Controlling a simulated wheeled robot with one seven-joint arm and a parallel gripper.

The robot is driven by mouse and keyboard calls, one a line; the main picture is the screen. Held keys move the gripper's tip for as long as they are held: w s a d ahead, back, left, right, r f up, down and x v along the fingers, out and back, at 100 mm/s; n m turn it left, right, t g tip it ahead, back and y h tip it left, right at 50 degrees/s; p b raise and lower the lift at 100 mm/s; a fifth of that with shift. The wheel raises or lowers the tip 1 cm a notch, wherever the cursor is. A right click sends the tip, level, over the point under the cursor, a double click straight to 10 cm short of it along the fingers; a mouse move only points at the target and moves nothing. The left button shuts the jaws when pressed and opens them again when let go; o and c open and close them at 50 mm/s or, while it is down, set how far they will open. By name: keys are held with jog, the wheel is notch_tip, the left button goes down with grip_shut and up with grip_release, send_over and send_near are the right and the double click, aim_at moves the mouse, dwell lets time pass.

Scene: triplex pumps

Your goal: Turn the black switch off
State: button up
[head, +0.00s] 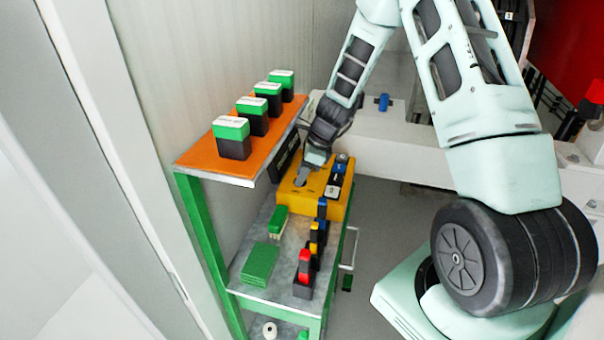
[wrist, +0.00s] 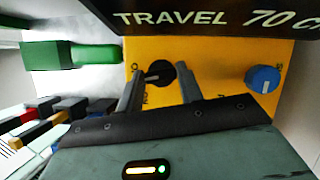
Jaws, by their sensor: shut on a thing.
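The yellow box (head: 325,207) stands on the cart's shelf and fills the middle of the wrist view (wrist: 215,75). The black switch (wrist: 160,72) is a round knob on the box's face, with a pale bar across it. My gripper (head: 301,181) reaches down to the box, and in the wrist view my gripper (wrist: 159,78) has a finger on either side of the switch, shut on it. In the head view my gripper hides the switch. A blue knob (wrist: 263,79) sits further right on the same face, apart from the fingers.
A dark panel lettered "TRAVEL 70" (wrist: 200,18) borders the box. An orange shelf (head: 198,160) holds several green-and-black blocks. Green plates (head: 260,263) and red, yellow and blue pieces lie on the grey shelf. A wall stands at left.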

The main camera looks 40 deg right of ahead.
jog(key=shift+m+t+h+b, duration=0.3)
jog(key=shift+m+t+b, duration=0.1)
jog(key=shift+m, duration=0.8)
jog(key=o, duration=0.7)
jog(key=v, duration=1.7)
jog(key=shift+r+p, duration=0.25)
jog(key=shift+p, duration=0.05)
jog(key=shift+s, duration=0.15)
